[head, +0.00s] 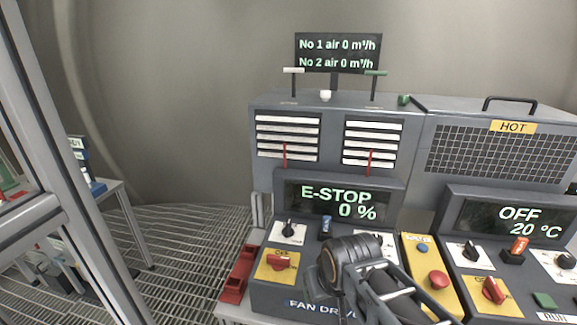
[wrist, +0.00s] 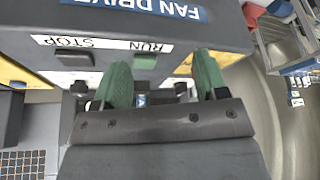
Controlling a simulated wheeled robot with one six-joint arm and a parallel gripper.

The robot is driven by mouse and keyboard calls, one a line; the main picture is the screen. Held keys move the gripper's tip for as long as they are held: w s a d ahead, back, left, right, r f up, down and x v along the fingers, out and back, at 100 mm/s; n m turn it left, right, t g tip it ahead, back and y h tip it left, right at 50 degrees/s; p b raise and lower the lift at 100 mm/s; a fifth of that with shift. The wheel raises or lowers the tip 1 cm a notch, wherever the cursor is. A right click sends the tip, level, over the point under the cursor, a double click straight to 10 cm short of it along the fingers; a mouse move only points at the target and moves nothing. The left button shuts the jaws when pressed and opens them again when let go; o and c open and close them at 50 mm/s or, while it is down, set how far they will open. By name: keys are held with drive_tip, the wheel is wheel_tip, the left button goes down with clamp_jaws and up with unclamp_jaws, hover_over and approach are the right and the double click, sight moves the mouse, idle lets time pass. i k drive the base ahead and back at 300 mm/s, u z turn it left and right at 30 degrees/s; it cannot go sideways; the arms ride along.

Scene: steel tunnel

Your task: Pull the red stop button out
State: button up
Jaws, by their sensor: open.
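The red stop button (head: 438,280) is a round red mushroom head on a narrow yellow box (head: 418,262), right of my gripper in the head view. I cannot tell from here how far it stands out. My gripper (head: 348,262) is over the fan drive panel, apart from the button, its fingertips hidden in the head view. In the wrist view my gripper (wrist: 162,65) shows two green fingers, open with nothing held. A green RUN button (wrist: 145,62) and a dark STOP button (wrist: 75,60) lie beyond them. The red button is not seen there.
The fan drive display (head: 338,203) reads E-STOP, 0 %. Red rotary switches stand on yellow plates, one left (head: 281,262) and one right (head: 493,290). A heater display (head: 519,222) reads OFF, 20 °C. A red tray (head: 238,275) lies left of the panel.

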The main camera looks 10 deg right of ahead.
sight(438, 279)
drive_tip(key=z, duration=0.6)
drive_tip(key=k, duration=0.15)
drive_tip(key=z, duration=0.75)
